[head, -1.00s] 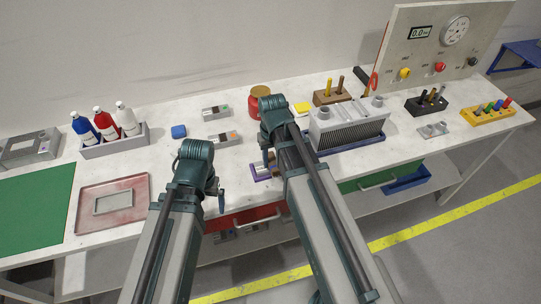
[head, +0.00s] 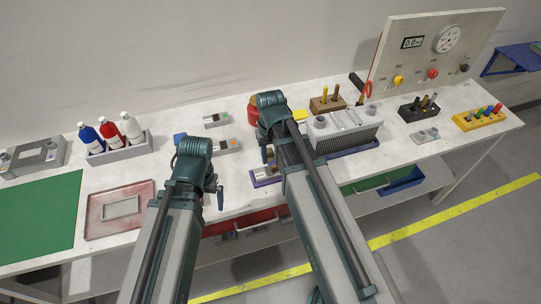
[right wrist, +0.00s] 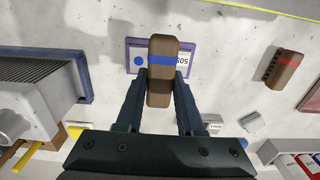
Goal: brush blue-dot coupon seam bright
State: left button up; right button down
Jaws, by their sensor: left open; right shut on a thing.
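My right gripper (right wrist: 160,97) is shut on a brown brush (right wrist: 160,90) with a blue band. It holds the brush over a purple-edged tray (right wrist: 131,52). A pale coupon with a blue dot (right wrist: 139,61) and black lettering lies in that tray, partly hidden by the brush. I cannot tell whether the brush touches the coupon. In the head view the purple tray (head: 262,182) sits near the table's front edge, below my right gripper (head: 268,158). My left gripper (head: 220,197) is left of the tray, near the front edge; its fingers are mostly hidden.
A finned grey block (head: 345,137) stands on a blue tray to the right. A second brown brush with a red band (right wrist: 285,68) lies on the table. A red jar (head: 253,110) stands behind my right wrist. Bottles in a grey rack (head: 120,150) stand at the left.

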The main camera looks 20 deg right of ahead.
jog(key=shift+r, duration=0.1)
notch_tip(320, 180, up, 3)
jog(key=p, duration=0.3)
dwell(0.3)
dwell(0.4)
